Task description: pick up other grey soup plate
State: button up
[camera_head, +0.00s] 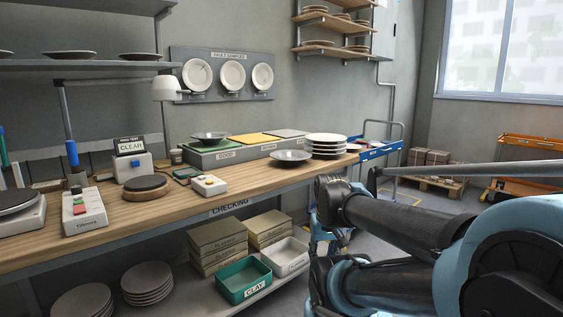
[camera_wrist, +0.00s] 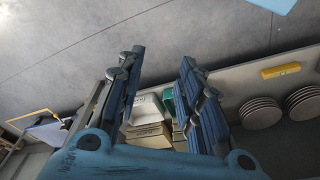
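One grey soup plate (camera_head: 290,156) sits on the wooden checking bench, just left of a stack of white plates. Another grey soup plate (camera_head: 210,136) rests on the green pad marked GOOD, further back and left. My gripper (camera_wrist: 162,62) is open and empty in the wrist view, its two blue-grey fingers well apart. It points down past the bench, with the floor and lower shelf beyond it. Neither soup plate can be made out in the wrist view. In the head view my arm fills the lower right, and the fingertips are not clear there.
The white plate stack (camera_head: 326,144) stands at the bench's right end, near a blue rail trolley (camera_head: 378,150). The bench front holds a white button box (camera_head: 209,185) and a dark round turntable (camera_head: 147,187). Below are a green CLAY bin (camera_head: 243,279) and plate stacks (camera_head: 147,283).

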jog(key=w+a+r+m+t+y, duration=0.1)
jog(key=w+a+r+m+y, duration=0.15)
jog(key=w, duration=0.45)
jog(key=w+a+r+m+t+y, duration=0.1)
jog(key=w+a+r+y, duration=0.2)
jog(key=w, duration=0.4)
jog(key=w+a+r+m+t+y, duration=0.2)
jog(key=w+a+r, duration=0.15)
jog(key=w, duration=0.35)
jog(key=w+d+r+m+t+y, duration=0.1)
jog(key=w+d+r+m+t, duration=0.1)
jog(key=w+d, duration=0.35)
jog(key=w+d+r+m+t+y, duration=0.2)
jog(key=w+d+r+m+t, duration=0.1)
jog(key=w, duration=0.6)
jog(key=w+d+r+m+t+y, duration=0.1)
jog(key=w+d+r+m+t, duration=0.1)
jog(key=w+d, duration=0.35)
jog(key=x, duration=1.4)
jog(key=shift+r, duration=0.1)
jog(key=shift+f+x, duration=0.15)
jog(key=shift+x, duration=1.15)
jog(key=shift+f+x, duration=0.2)
jog(key=shift+x, duration=1.15)
jog(key=shift+w+d, duration=0.15)
jog(key=shift+d, duration=0.05)
